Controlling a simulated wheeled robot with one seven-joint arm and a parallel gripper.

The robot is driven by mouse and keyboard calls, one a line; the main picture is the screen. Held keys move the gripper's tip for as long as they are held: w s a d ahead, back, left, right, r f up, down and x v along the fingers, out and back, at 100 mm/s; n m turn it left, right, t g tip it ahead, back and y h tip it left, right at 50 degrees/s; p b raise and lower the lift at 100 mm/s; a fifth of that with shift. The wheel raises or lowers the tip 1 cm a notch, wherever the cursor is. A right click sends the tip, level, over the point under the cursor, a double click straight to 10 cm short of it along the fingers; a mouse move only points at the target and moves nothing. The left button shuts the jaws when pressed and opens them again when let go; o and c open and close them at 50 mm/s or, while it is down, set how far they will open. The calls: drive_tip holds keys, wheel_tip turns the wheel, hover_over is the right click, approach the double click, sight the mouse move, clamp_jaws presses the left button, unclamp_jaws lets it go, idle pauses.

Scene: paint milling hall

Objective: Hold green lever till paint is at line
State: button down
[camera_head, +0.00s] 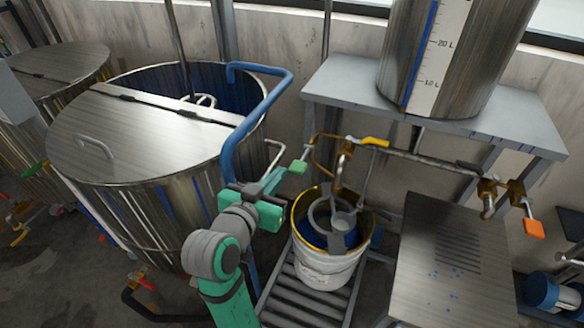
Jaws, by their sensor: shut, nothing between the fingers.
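The green lever (298,167) is on brass pipework left of the yellow lever, above the bucket. My gripper (276,180) is shut and empty, just left of the green lever; I cannot tell whether they touch. A white bucket (325,270) with a yellow rim stands on a roller rack below the taps. Blue paint (351,238) shows inside it, partly hidden by a grey ring-shaped fitting (322,214). I cannot make out a fill line in the bucket. A steel tank (395,60) above has a blue sight strip and a litre scale (440,45).
A yellow lever (375,142) and an orange lever (534,229) sit on the same pipework. A large lidded steel vat (140,140) with a blue pipe (262,100) stands left of my arm. A perforated metal table (450,270) is at the right.

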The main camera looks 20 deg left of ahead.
drive_tip(key=shift+d+r, duration=0.15)
hover_over(294, 169)
drive_tip(key=s, duration=0.2)
wheel_tip(294, 169, down, 2)
drive_tip(key=f, duration=0.3)
drive_tip(key=shift+w+d+f, duration=0.15)
drive_tip(key=shift+d+f, duration=0.15)
drive_tip(key=shift+f, duration=0.25)
drive_tip(key=shift+d+f, duration=0.2)
drive_tip(key=shift+a, duration=0.15)
